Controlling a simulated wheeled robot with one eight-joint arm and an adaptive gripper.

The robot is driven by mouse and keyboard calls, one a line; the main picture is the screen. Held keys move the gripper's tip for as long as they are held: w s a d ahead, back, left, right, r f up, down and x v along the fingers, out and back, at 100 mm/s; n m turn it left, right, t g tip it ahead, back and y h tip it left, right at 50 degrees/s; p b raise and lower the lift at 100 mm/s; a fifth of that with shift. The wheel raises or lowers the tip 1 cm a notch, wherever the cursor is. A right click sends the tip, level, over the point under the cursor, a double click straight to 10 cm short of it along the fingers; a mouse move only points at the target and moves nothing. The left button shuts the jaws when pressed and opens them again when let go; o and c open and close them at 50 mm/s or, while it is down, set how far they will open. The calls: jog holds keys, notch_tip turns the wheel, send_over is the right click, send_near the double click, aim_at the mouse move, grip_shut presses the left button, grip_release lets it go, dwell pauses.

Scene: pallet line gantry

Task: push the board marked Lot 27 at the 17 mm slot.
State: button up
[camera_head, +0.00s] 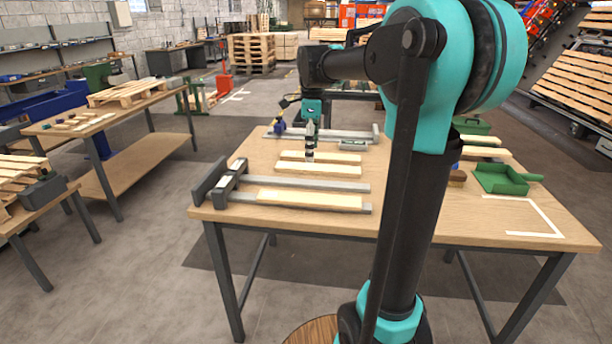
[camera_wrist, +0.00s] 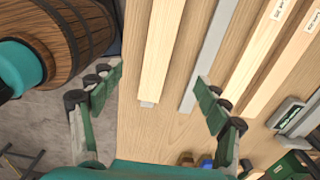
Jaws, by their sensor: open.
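My gripper (camera_head: 309,154) points down over the middle of the table in the head view, close above the loose boards. In the wrist view my gripper (camera_wrist: 160,77) is open with nothing between its fingers. Two more pale boards, a nearer one (camera_head: 318,170) and a farther one (camera_head: 340,157), lie side by side. I cannot tell which board is Lot 27, nor identify the 17 mm slot.
The near grey rail fixture (camera_head: 225,183) has upright blocks at its left end. A grey rail (camera_head: 330,134) runs along the far side, with a small grey display box (camera_head: 353,145) nearby. The table's front right is clear apart from white marking lines.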

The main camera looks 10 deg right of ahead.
aim_at(312, 198)
notch_tip(312, 198, down, 16)
dwell(0.5)
jog(key=c, duration=1.3)
jog(key=shift+c, duration=0.2)
jog(key=shift+f, duration=0.1)
